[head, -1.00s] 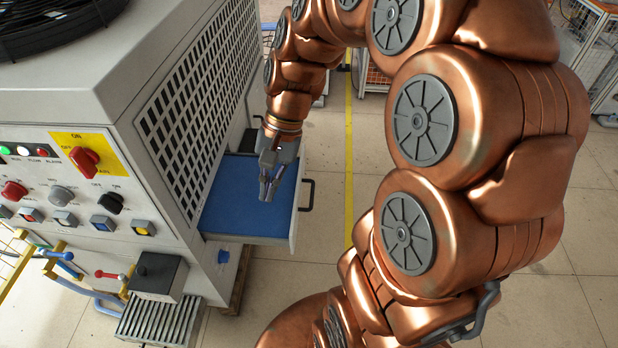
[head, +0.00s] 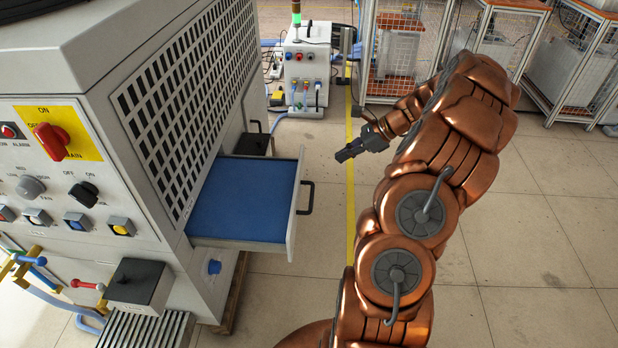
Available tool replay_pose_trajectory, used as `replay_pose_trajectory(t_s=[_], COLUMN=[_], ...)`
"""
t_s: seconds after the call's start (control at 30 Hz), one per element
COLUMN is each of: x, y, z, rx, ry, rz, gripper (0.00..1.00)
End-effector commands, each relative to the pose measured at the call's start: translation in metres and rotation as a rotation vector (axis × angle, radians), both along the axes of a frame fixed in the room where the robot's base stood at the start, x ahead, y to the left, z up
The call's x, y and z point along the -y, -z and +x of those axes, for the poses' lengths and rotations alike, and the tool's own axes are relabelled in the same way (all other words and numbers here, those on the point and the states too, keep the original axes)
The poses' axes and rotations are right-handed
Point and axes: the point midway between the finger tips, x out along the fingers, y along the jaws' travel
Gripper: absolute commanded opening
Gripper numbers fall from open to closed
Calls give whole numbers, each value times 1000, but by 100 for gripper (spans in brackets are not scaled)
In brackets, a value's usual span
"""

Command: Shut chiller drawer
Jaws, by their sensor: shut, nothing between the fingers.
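The chiller drawer (head: 293,222) sticks out of the right side of the grey chiller cabinet (head: 140,110), under its slotted grille. It is pulled well out, with a blue inside that looks empty and a dark handle (head: 307,198) on its front panel. My gripper (head: 346,153) is shut and empty. It is in the air beyond the handle, up and to the right of it in the picture, and apart from the drawer.
A control panel with a red switch (head: 52,141) faces left of the drawer. A small white machine (head: 306,68) with a green lamp stands behind. Wire-mesh cages (head: 405,50) line the back right. The tiled floor right of the drawer is clear, with a yellow line.

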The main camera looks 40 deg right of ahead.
Motion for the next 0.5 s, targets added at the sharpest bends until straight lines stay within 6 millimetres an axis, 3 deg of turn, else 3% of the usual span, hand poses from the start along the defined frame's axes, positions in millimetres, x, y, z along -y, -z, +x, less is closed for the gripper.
replay_pose_trajectory(t_s=[0.1,0.2,0.5], x=[15,16,-10], y=[13,17,45], z=[-4,-2,18], rx=[-12,-14,-15], ry=[51,64,59], rz=[21,26,29], gripper=[0,0,0])
